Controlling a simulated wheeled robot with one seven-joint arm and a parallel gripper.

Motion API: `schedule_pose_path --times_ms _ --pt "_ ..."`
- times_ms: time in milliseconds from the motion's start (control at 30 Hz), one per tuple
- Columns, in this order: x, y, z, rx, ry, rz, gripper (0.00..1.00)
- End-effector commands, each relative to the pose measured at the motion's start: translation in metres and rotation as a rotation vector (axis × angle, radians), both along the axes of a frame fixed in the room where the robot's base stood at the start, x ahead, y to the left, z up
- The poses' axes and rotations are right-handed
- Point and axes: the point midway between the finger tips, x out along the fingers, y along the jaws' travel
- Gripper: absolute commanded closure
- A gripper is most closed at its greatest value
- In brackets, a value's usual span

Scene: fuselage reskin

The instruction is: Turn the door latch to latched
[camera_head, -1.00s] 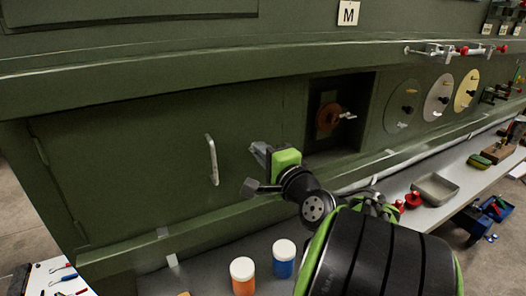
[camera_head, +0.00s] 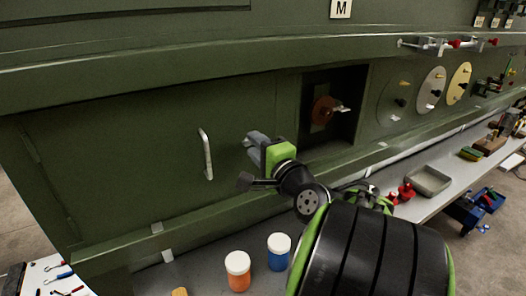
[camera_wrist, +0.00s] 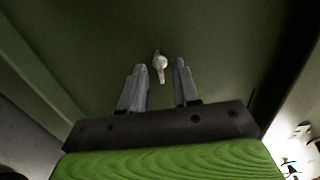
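The closed green door panel (camera_head: 110,165) carries a pale vertical bar handle (camera_head: 206,155). In the wrist view a small pale lever (camera_wrist: 160,66), which looks like the door latch, sticks out from the green panel. It lies between and just beyond the fingertips of my gripper (camera_wrist: 157,72), apparently not touched by them. Its long axis runs roughly up and down in that view. In the head view my gripper (camera_head: 253,139) is at the right part of the door, right of the handle, and hides the lever. The fingers are apart with nothing between them.
Right of my gripper is a dark recess (camera_head: 348,80) with a red disc and lever (camera_head: 324,110). Several round dials (camera_head: 431,90) follow further right. Below, a bench holds an orange jar (camera_head: 238,272), a blue jar (camera_head: 278,252) and a grey tray (camera_head: 429,180).

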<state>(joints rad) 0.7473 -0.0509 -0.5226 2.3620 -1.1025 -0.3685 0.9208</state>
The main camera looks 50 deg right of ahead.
Motion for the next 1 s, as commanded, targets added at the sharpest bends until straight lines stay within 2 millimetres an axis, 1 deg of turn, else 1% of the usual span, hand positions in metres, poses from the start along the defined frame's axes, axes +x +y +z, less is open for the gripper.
schedule_pose_path --times_ms 67,133,400,500,600,733,1000 --pt "-0.009 0.001 -0.001 0.0 -0.001 -0.005 0.69" --pt "-0.023 0.006 -0.001 -0.001 -0.004 -0.006 0.69" --pt "-0.097 0.028 -0.001 -0.003 -0.006 -0.006 0.69" --pt "-0.121 0.036 0.0 -0.003 -0.006 -0.003 0.69" --pt "-0.138 0.041 0.0 -0.002 -0.004 -0.002 0.69" --pt "-0.149 0.044 0.0 -0.001 -0.002 -0.001 0.69" --pt "-0.15 0.044 0.0 0.0 -0.001 -0.001 0.69"
